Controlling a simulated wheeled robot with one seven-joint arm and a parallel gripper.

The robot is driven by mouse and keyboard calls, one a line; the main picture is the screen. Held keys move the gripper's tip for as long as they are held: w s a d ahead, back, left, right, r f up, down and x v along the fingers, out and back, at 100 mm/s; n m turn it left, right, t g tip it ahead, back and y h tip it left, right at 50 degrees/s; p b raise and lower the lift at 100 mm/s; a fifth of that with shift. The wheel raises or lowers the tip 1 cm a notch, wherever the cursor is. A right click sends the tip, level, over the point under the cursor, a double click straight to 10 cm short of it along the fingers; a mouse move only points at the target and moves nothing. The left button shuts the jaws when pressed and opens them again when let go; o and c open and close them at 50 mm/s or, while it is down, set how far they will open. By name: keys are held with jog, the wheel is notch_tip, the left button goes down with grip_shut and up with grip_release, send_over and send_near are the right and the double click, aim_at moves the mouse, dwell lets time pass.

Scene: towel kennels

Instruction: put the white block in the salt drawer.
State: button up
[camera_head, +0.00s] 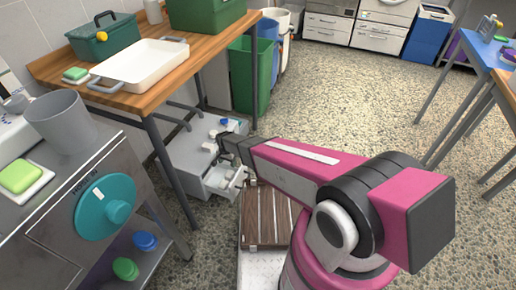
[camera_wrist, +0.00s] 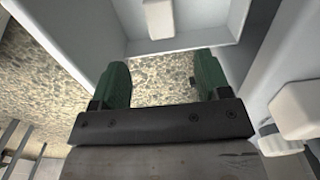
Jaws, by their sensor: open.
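A grey drawer unit (camera_head: 190,152) stands on the floor under the wooden table. One drawer (camera_head: 222,180) is pulled out, with small pale things in it that are too small to identify. I cannot read which drawer is the salt drawer. My gripper (camera_head: 246,174) is at the right side of this unit, partly hidden by my arm. In the wrist view its two green fingers (camera_wrist: 161,78) are apart, with only floor between them. A white block-shaped piece (camera_wrist: 159,18) lies beyond the fingertips against a pale panel. Another white piece (camera_wrist: 305,106) is at the right. I cannot tell whether either is the block or a handle.
A wooden table (camera_head: 150,100) with a white tray (camera_head: 138,62) stands over the unit. A green bin (camera_head: 243,80) is behind it. A brown slatted board (camera_head: 268,215) lies below my arm. A grey counter (camera_head: 60,210) is at left. Open floor (camera_head: 350,105) stretches right.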

jog(key=s+d+r+n, duration=0.1)
jog(key=s+d+r, duration=0.2)
jog(key=d+r, duration=0.7)
jog(key=s+d+r+n, duration=0.2)
jog(key=s+d+r, duration=0.2)
jog(key=d+r, duration=0.7)
jog(key=s+d+r+n, duration=0.1)
jog(key=s+d+r, duration=0.2)
jog(key=d+r, duration=0.8)
jog(key=d, duration=0.3)
jog(key=shift+s+r+n, duration=0.15)
jog(key=shift+s+n, duration=0.15)
jog(key=shift+s, duration=0.05)
